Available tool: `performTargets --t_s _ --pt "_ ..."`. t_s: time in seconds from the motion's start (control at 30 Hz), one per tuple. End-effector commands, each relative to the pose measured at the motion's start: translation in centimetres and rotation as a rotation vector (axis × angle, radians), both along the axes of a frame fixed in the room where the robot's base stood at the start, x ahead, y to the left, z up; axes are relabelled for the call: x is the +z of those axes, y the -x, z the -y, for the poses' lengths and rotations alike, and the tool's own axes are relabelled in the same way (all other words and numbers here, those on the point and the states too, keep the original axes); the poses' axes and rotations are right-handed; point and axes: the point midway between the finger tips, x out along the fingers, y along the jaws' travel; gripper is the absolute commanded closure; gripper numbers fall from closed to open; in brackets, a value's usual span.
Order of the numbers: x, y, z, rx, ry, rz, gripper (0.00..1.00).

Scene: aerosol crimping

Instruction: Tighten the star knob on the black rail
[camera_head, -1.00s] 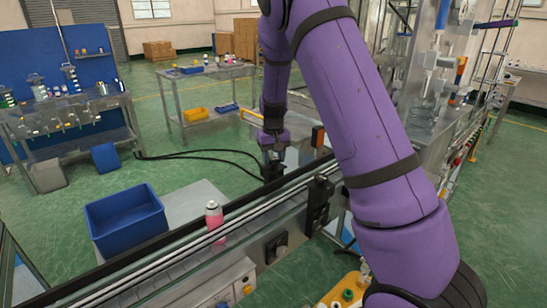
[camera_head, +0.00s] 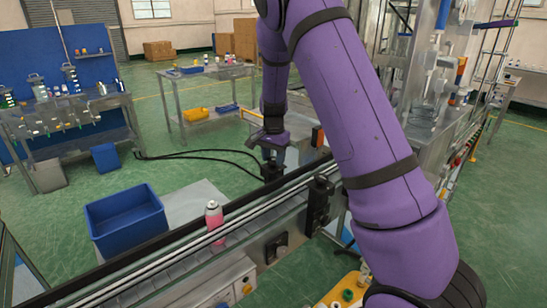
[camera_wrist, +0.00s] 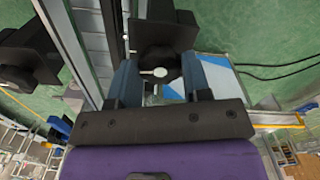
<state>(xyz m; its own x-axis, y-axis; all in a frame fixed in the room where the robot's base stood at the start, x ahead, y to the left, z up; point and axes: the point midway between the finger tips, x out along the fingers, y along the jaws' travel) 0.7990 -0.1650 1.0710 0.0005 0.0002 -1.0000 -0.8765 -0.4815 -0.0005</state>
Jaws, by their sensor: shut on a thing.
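The star knob (camera_wrist: 160,63) is black with a pale bolt head in its middle. In the wrist view it sits between the two fingers of my gripper (camera_wrist: 163,80), which are shut on it from both sides. Parts of its rim are hidden by the fingers. In the head view my gripper (camera_head: 268,150) is low beside the far side of the black rail (camera_head: 100,268), at a dark bracket (camera_head: 271,171). The knob itself cannot be made out there.
A pink and white can (camera_head: 214,222) stands upright on the conveyor. A blue bin (camera_head: 126,220) is to its left. A black bracket (camera_head: 319,203) stands on the near side of the conveyor. Black cables (camera_head: 205,153) run behind the rail.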

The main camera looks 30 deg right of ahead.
Motion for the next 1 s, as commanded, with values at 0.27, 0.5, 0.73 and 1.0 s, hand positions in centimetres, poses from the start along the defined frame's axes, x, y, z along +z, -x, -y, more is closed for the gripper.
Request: performTargets --t_s 0.27,0.5,0.73,1.0 --pt "-0.03 0.01 -0.05 -0.101 0.000 -0.001 0.80" --pt "-0.04 0.01 -0.04 -0.128 0.000 -0.001 0.80" --pt "-0.04 0.01 -0.04 -0.129 0.000 -0.001 0.80" --pt "-0.03 0.00 -0.02 -0.129 0.000 -0.001 0.30"
